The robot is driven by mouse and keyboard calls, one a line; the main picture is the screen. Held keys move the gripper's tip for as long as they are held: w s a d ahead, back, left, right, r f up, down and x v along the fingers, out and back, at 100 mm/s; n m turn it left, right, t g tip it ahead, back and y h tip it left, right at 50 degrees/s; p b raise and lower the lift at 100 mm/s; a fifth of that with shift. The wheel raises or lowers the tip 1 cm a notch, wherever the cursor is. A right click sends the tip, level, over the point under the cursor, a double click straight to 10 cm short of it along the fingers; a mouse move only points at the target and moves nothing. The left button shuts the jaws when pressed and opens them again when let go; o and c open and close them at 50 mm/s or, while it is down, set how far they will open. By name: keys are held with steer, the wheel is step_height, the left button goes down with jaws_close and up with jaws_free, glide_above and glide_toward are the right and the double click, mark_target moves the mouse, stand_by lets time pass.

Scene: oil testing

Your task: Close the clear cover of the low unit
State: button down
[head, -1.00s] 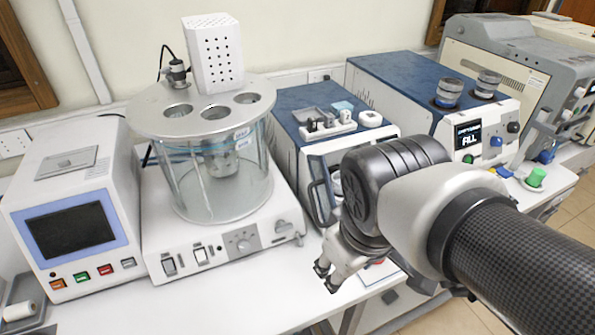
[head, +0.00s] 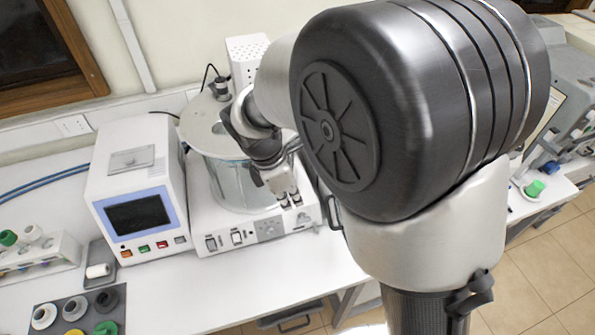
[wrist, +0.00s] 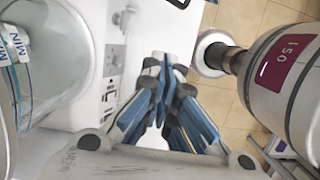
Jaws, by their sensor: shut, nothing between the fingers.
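My gripper (head: 290,201) hangs in front of the glass bath vessel, over the front right of its white base, in the head view. Its blue fingers (wrist: 165,105) are together and empty in the wrist view. The low blue-topped unit, right of the bath, is almost wholly hidden behind my arm in the head view. Only a dark handle (head: 334,212) at its left front edge seems to show, just right of my gripper. The clear cover cannot be made out in either current view, so its position cannot be told.
The glass bath (head: 232,185) stands close behind and left of my gripper; it also fills the left of the wrist view (wrist: 65,70). A white instrument with a dark screen (head: 138,215) stands farther left. A bottle rack (head: 40,255) is at far left. The bench front (head: 270,285) is clear.

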steer(key=w+d+f, duration=0.1)
steer(key=d+f, duration=0.5)
steer(key=f, duration=0.2)
steer(key=shift+w+f+b, duration=0.2)
steer(key=shift+b, duration=0.15)
steer(key=shift+d+r, duration=0.1)
